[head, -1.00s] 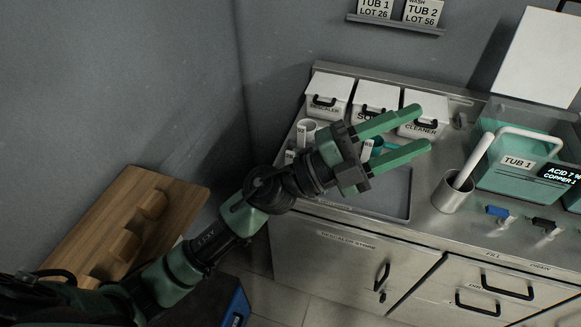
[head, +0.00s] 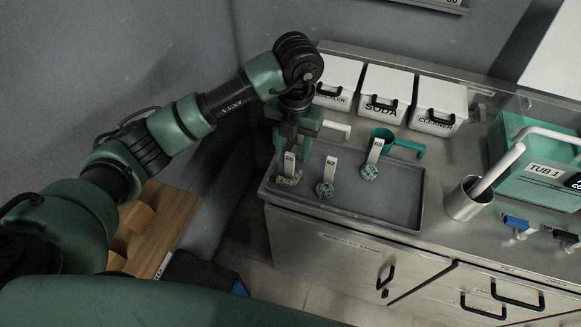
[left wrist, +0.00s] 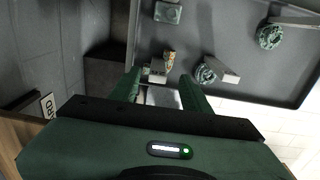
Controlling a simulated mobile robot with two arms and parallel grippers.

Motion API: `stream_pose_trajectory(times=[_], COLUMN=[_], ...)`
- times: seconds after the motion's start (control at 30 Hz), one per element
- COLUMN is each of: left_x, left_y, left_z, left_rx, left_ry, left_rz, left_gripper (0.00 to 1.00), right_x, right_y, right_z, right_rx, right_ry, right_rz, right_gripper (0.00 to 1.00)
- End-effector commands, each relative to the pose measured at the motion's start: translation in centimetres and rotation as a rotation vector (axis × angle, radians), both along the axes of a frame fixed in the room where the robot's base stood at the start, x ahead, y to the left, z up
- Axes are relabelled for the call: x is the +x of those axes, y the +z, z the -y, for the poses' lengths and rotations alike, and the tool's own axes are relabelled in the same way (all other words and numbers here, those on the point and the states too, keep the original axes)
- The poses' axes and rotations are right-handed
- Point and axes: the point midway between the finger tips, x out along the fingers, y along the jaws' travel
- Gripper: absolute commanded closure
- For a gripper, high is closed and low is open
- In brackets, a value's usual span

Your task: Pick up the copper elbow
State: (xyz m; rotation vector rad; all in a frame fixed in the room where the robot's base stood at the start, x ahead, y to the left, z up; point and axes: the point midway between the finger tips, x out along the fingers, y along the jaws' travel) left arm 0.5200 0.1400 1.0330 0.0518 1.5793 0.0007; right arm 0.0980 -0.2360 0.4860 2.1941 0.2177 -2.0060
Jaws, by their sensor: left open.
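Several small tagged fittings lie in a grey tray (head: 395,208) on the steel counter. In the head view, a greenish fitting (head: 288,181) with a white tag is at the tray's left end, a second (head: 325,189) is tagged 62, and a third (head: 369,173) is tagged 65. I cannot tell surely which is the copper elbow. My left gripper (head: 292,148) points down, open and empty, over the left end of the tray. The left wrist view shows a copper-tinged piece (left wrist: 169,60) just beyond the fingertips (left wrist: 160,90), apart from them. My right gripper is out of view.
Behind the tray stand white bins, such as the soda bin (head: 383,95), and a teal scoop (head: 398,145). A steel cup (head: 463,203) and teal Tub 1 (head: 535,160) are to the right. A grey wall is at the left. The tray's right part is bare.

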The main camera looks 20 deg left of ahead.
Motion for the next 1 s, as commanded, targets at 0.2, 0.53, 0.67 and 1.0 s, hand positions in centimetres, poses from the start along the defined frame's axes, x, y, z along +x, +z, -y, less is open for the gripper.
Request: stream_pose_trajectory(times=[0.2, 0.53, 0.67, 1.0], left_x=[-0.1, 0.3, 0.3, 0.4], left_y=[-1.9, -6.2, -7.5, -7.8], left_z=[-0.1, -0.8, -0.9, -0.8], left_rx=[-0.002, -0.003, -0.004, -0.004], left_ry=[-0.001, -0.001, -0.003, -0.003], left_rz=[-0.006, -0.006, -0.003, 0.000], left_gripper=[0.53, 0.53, 0.53, 0.78], right_x=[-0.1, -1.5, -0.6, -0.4], right_y=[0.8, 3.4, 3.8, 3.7], right_z=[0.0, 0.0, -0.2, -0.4], right_rx=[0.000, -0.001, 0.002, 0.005], right_ry=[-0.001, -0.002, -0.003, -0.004], right_rz=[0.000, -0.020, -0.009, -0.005], right_gripper=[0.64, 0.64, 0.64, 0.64])
